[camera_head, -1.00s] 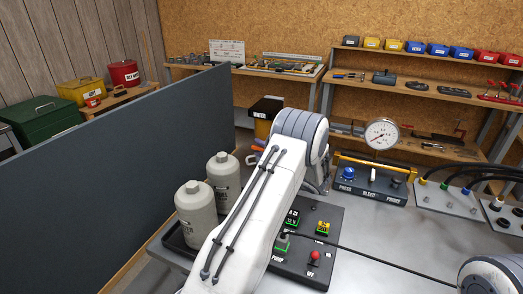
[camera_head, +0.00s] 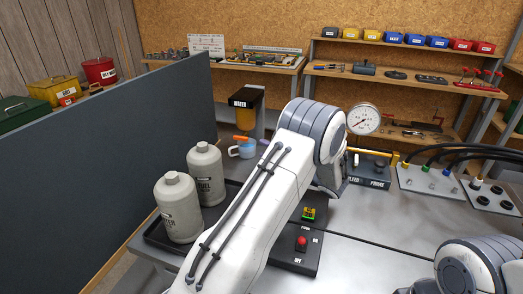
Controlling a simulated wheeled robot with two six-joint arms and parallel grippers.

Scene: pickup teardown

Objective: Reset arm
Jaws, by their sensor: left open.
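My left arm (camera_head: 255,195) rises from the bottom middle, and its rounded grey-and-white joint (camera_head: 318,128) stands in front of the bench. My left gripper is mostly hidden behind this arm; it is open and I see nothing held in it. My right arm (camera_head: 480,262) shows only as a rounded joint at the lower right, and its gripper is out of the picture. A dark control panel (camera_head: 285,262) lies partly behind my left arm, with a red button (camera_head: 301,242) and a yellow-green switch (camera_head: 309,213).
Two beige bottles (camera_head: 178,205) stand in a dark tray on the left. A round gauge (camera_head: 364,119) and black hoses (camera_head: 460,158) are at the back right. The grey bench (camera_head: 370,225) is mostly clear between my arms.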

